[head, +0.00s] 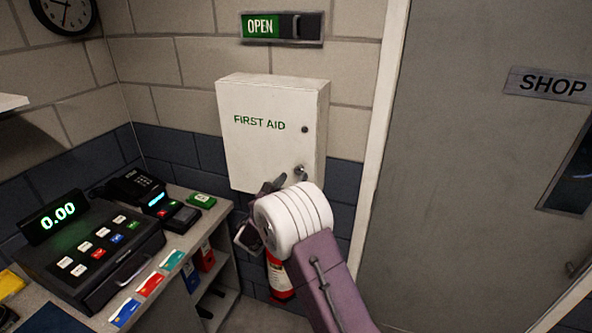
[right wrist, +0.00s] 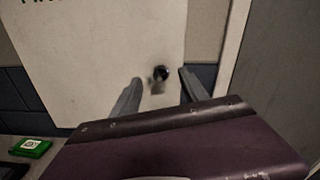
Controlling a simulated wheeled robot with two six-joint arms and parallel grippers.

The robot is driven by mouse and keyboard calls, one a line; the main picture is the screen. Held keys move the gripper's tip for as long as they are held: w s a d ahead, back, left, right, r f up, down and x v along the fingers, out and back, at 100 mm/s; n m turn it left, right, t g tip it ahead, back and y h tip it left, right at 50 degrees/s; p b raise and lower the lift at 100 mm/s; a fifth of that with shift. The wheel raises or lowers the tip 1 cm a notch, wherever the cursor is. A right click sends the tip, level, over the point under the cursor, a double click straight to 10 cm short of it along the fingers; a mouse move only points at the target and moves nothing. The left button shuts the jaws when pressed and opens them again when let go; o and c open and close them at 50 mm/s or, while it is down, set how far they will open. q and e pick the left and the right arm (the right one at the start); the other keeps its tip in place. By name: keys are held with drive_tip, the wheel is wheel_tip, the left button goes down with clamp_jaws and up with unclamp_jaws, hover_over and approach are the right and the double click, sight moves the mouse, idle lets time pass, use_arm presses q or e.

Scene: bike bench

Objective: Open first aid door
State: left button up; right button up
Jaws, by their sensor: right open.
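The white first aid cabinet (head: 262,150) hangs on the wall, its door shut, with green lettering on the front. A round metal knob (head: 300,171) sits near the lower right of the door; a dark round spot shows higher on the same side. My right gripper (head: 262,205) is open, just in front of the cabinet's lower edge, and partly hidden by its own wrist. In the right wrist view, the knob (right wrist: 160,73) shows between and beyond the two fingertips (right wrist: 160,82), with nothing held. My left gripper is not in view.
A counter with a cash register (head: 85,240), a card terminal (head: 172,210) and a green box (head: 201,201) stands at left. A red fire extinguisher (head: 279,278) is below the cabinet. A grey shop door (head: 470,190) with a white frame is at right.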

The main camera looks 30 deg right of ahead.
sight(298, 171)
drive_tip(key=x, duration=0.3)
drive_tip(key=shift+w+d+f+p, duration=0.1)
drive_tip(key=shift+w+d+p, duration=0.15)
drive_tip(key=shift+w+p, duration=0.1)
drive_tip(key=shift+s, duration=0.15)
clamp_jaws()
idle(1.0)
